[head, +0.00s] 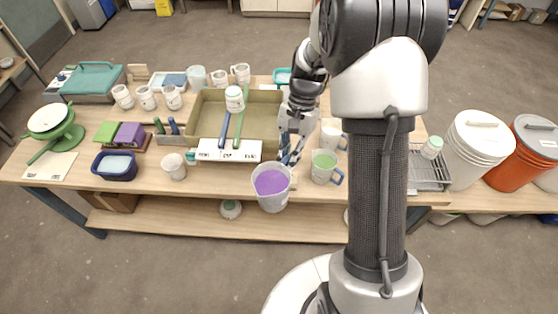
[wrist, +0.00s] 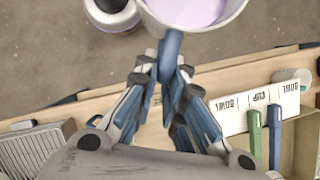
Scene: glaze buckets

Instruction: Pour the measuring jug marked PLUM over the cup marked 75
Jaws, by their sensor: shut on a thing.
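A white measuring jug (head: 274,202) holds purple liquid and hangs roughly upright at the table's front edge. My gripper (head: 289,158) is shut on its blue handle. In the wrist view, the jug (wrist: 238,8) is at the top, with its handle (wrist: 171,55) between the fingers of my gripper (wrist: 170,78). No PLUM mark can be read. Several white cups stand on the table, among them one at the front (head: 173,167) and one at the back left (head: 172,97). I cannot read a 75 on any of them.
A jug of green liquid (head: 325,173) stands right of the held jug. An olive tray (head: 265,125) with a label strip (head: 228,150) lies behind. A navy tub (head: 115,172) is at left, a wire rack (head: 430,180) and buckets (head: 475,150) at right. Bare table shows near the front edge.

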